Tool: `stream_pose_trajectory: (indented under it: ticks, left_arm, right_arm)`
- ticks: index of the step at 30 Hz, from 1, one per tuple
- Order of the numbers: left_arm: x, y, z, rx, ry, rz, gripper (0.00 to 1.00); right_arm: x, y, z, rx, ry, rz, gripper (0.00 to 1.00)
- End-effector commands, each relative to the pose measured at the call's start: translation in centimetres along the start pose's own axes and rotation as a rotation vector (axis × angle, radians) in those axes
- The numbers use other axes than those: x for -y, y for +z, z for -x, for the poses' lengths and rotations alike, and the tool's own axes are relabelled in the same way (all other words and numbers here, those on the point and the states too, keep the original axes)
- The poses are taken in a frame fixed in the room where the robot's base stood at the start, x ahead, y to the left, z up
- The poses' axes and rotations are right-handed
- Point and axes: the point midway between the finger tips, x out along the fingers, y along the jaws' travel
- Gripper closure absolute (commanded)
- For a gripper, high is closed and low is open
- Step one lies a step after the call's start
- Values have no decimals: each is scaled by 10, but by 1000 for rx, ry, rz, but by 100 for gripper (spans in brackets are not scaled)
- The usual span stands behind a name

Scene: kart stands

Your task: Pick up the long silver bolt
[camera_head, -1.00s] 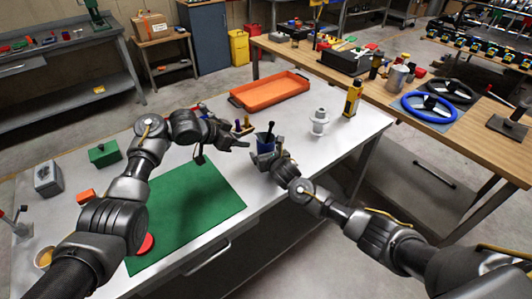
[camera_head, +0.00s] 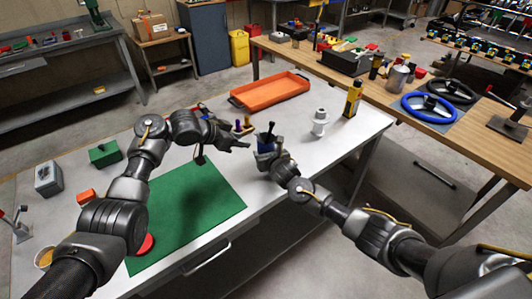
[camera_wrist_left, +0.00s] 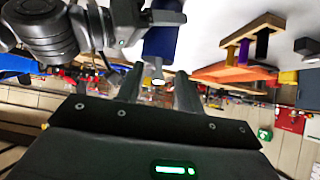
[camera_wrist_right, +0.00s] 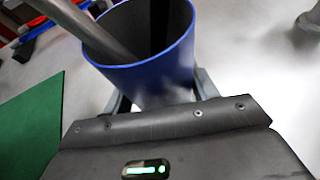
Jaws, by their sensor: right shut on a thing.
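A blue cup (camera_head: 267,142) stands on the white table in front of the wooden peg block. My right gripper (camera_head: 265,158) is shut on this cup, with a finger on either side of it in the right wrist view (camera_wrist_right: 150,65). A grey metal rod (camera_wrist_right: 95,35) leans in the cup and sticks out of its mouth. It may be the long silver bolt, but its head is not clear. Its bright end (camera_wrist_left: 157,76) shows in the left wrist view, beyond the fingers. My left gripper (camera_head: 243,144) is open and empty, just left of the cup.
A wooden block with coloured pegs (camera_head: 242,126) is close behind the left gripper. A white spool-shaped part (camera_head: 319,122) and a yellow bottle (camera_head: 353,98) stand to the right. An orange tray (camera_head: 271,92) lies at the back. The green mat (camera_head: 195,205) is mostly bare.

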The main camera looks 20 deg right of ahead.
Motion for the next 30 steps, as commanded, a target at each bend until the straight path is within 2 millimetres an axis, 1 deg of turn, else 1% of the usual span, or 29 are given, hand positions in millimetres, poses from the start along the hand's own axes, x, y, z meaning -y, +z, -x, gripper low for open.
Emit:
stream_pose_trajectory:
  ticks: [4, 7, 10, 13, 17, 21, 25, 27, 30]
  left_arm:
    - [4, 4, -5, -16, -32, 22, 63]
    - [10, 12, -14, -55, -97, 64, 63]
    - [15, 20, -23, -128, -190, 122, 63]
    - [11, 26, -29, -230, -284, 180, 63]
    - [-8, 32, -27, -381, -377, 254, 63]
    - [-35, 37, -16, -534, -441, 332, 63]
    - [-58, 43, -2, -639, -475, 396, 63]
    - [-66, 45, 4, -678, -487, 421, 63]
    - [-73, 47, 10, -712, -498, 445, 63]
  right_arm:
    - [0, -1, 0, -1, -1, 0, 65]
    - [0, -1, 0, -1, -1, 0, 65]
    - [0, -1, 0, -1, -1, 0, 65]
    - [0, -1, 0, -1, -1, 0, 65]
    - [0, -1, 0, -1, -1, 0, 65]
    - [0, -1, 0, -1, -1, 1, 65]
    - [0, -1, 0, -1, -1, 1, 65]
    - [0, -1, 0, -1, -1, 1, 65]
    - [0, -1, 0, -1, -1, 1, 65]
